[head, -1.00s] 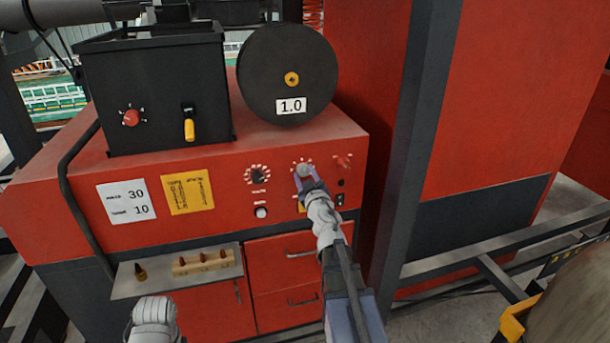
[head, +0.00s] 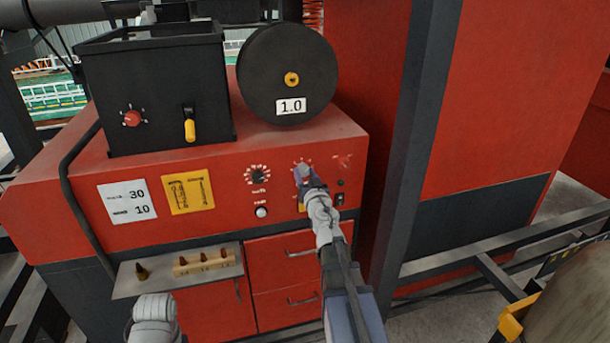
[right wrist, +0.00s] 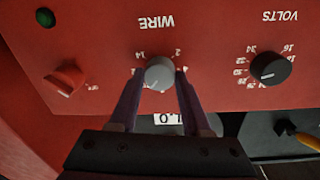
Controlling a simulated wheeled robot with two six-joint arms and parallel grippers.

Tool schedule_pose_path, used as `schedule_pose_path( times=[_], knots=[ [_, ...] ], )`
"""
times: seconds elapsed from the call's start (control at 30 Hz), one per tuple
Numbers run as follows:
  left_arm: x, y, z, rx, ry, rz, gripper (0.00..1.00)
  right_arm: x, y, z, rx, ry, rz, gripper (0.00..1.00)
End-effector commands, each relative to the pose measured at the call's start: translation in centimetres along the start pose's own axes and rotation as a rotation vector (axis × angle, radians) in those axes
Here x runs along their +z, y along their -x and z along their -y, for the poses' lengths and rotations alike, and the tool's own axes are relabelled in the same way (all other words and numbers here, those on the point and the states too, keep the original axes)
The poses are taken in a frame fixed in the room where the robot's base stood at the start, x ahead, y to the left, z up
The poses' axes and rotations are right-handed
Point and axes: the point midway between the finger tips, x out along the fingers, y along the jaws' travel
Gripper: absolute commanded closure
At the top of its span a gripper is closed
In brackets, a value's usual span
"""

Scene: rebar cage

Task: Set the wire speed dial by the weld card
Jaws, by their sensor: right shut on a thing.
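The wire dial is a grey knob (right wrist: 159,74) under the word WIRE in the right wrist view, which shows the panel upside down. My right gripper (head: 303,174) is at this dial and hides most of it in the head view. In the right wrist view its two purple fingers (right wrist: 158,90) are shut on the knob from both sides. The weld card (head: 127,201) is white, on the left of the red front, and reads 30 and 10 beside small blurred words.
A black volts dial (head: 257,174) sits left of the wire dial; it also shows in the right wrist view (right wrist: 269,69). A red switch knob (right wrist: 66,81) is on the other side. A black spool (head: 288,75) marked 1.0 stands above. A shelf (head: 140,284) holds small nozzles.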

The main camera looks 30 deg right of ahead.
Motion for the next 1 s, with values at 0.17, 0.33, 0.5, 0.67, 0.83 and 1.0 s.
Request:
schedule_pose_path(
  times=[0.17,0.33,0.5,0.67,0.83,1.0],
  knots=[
    [0.00,-0.03,0.00,0.000,0.000,0.000,0.47,0.06,0.13,0.01,0.000,-0.016,0.001,1.00],
    [0.00,-0.03,0.00,0.000,0.000,0.000,0.47,0.07,0.13,0.02,-0.001,-0.018,0.001,1.00],
    [0.00,-0.03,0.00,0.000,0.000,0.000,0.47,0.07,0.13,0.03,-0.001,-0.017,0.001,1.00],
    [0.00,-0.03,0.00,0.000,0.000,0.000,0.47,0.06,0.11,0.03,-0.001,-0.017,0.001,0.37],
    [0.00,0.00,0.00,0.000,0.000,0.000,0.47,0.03,0.06,0.03,-0.001,-0.017,0.001,0.22],
    [0.00,0.01,0.00,0.000,0.000,0.000,0.47,0.02,0.04,0.02,-0.001,-0.018,0.001,0.22]
  ],
)
